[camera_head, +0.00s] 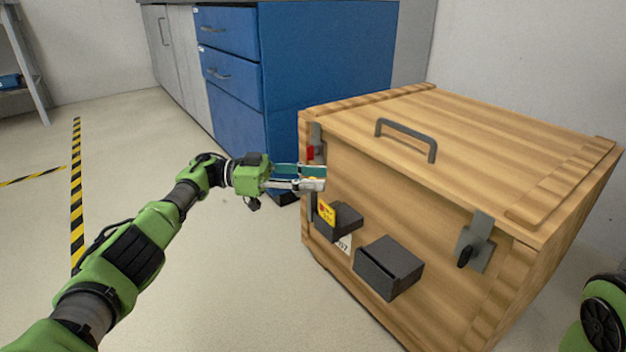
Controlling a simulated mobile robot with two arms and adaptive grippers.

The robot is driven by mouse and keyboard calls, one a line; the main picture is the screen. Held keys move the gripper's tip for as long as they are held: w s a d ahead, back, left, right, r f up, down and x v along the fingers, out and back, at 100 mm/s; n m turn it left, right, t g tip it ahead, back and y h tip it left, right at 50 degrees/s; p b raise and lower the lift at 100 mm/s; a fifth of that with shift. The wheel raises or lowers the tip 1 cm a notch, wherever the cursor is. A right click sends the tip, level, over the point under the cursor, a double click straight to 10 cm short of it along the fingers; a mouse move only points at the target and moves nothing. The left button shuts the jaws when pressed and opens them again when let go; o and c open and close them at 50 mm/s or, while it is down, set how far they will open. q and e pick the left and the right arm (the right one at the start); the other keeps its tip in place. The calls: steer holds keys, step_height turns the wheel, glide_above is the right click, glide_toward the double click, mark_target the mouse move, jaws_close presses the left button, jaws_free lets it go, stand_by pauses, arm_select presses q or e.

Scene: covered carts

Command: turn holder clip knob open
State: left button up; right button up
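A wooden crate (400,150) with a closed lid stands at the right. A grey metal clip (475,240) with a black knob (465,257) sits on its front near the right corner. A second clip (316,135) with a red part sits near the left corner, partly hidden by my gripper. My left gripper (314,178) is in front of the crate's left end, just below that red part. Whether it touches the clip, and how far its fingers are apart, I cannot tell. My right gripper is out of view.
Two dark blocks, a smaller one (340,222) and a larger one (388,268), stick out from the crate's front. A grey handle (407,138) is on the lid. A blue drawer cabinet (325,60) stands behind.

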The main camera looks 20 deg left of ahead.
arm_select(q)
step_height(320, 180, up, 10)
steer(key=shift+f, duration=0.25)
stand_by(0.3)
